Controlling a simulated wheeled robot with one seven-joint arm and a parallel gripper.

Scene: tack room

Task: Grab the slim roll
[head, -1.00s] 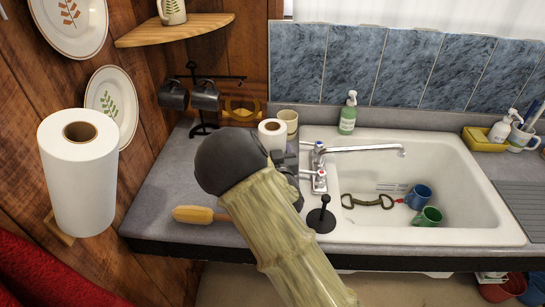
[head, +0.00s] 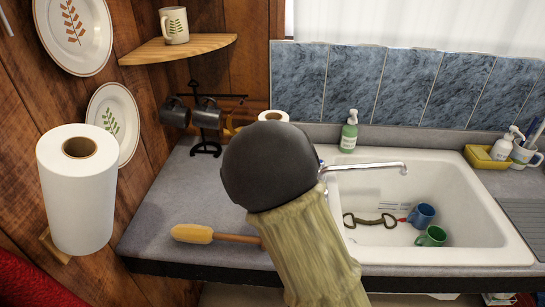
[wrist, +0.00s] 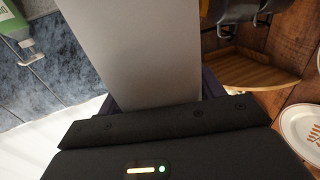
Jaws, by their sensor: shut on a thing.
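The slim white roll (head: 273,115) shows only its top with a brown core, above and behind my arm in the head view. In the wrist view the slim roll (wrist: 140,50) fills the space between the jaws as a broad pale band. My gripper (wrist: 158,100) is shut on it and holds it up over the counter near the sink's left end. The head view hides the jaws and the roll's lower part behind my dark wrist joint. A thicker white roll (head: 78,205) stands on a wall holder at the left.
The sink (head: 480,225) at the right holds a blue mug (head: 421,215) and a green mug (head: 432,237). A mug rack (head: 205,128), a corner shelf (head: 178,48) and a brush (head: 193,234) lie left of my arm. A green soap bottle (head: 349,132) stands behind the sink.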

